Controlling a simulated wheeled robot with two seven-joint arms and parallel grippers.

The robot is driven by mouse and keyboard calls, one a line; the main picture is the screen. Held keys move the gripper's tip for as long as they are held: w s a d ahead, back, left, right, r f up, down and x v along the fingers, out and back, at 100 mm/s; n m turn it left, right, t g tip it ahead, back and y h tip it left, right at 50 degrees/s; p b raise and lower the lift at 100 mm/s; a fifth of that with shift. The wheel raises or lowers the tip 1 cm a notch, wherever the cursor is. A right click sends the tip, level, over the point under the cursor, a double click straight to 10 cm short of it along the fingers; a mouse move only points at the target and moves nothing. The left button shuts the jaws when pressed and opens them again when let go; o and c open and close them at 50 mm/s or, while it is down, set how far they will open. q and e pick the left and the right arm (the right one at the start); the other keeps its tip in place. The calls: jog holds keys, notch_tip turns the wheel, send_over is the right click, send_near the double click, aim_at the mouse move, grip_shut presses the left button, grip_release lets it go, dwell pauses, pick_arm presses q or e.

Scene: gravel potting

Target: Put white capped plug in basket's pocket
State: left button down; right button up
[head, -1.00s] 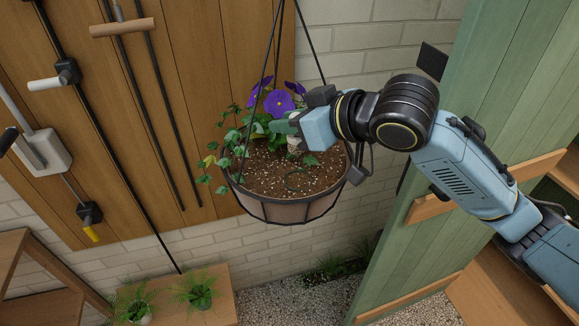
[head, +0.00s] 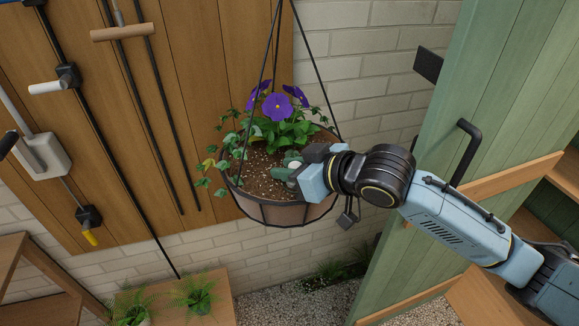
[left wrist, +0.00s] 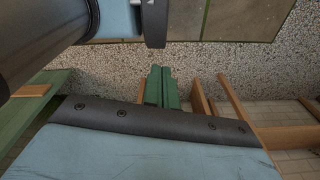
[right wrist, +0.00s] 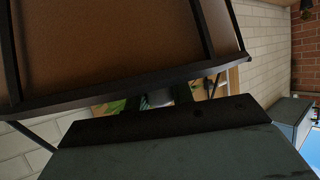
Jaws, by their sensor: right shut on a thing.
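The hanging basket (head: 285,214) is a brown bowl in a black frame, filled with speckled soil and hung on black rods. My right gripper (head: 287,171) is over the front right part of the soil, low and close to it. It is shut on the white capped plug (head: 295,164), of which only a small pale part shows between green fingers. The pocket in the soil is hidden behind this gripper. The right wrist view shows mostly the basket's side (right wrist: 110,45). My left gripper (left wrist: 160,88) shows only in the left wrist view, its green fingers together and empty.
Purple flowers (head: 278,106) and trailing leaves fill the basket's back and left. The basket's rods rise around the working area. A green door (head: 470,165) stands to the right, and tools hang on the wooden wall (head: 185,100) at left.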

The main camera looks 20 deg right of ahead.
jog(key=o, duration=0.5)
jog(key=shift+f, duration=0.15)
jog(key=o, duration=0.5)
jog(key=shift+c, duration=0.2)
pick_arm(q)
jog(key=shift+s, duration=0.5)
pick_arm(e)
jog(key=shift+r, duration=0.2)
pick_arm(q)
jog(key=shift+w+r+p, duration=0.1)
jog(key=shift+r+p, duration=2.2)
jog(key=shift+p, duration=0.1)
pick_arm(e)
jog(key=v, duration=1.2)
jog(key=shift+s, duration=0.1)
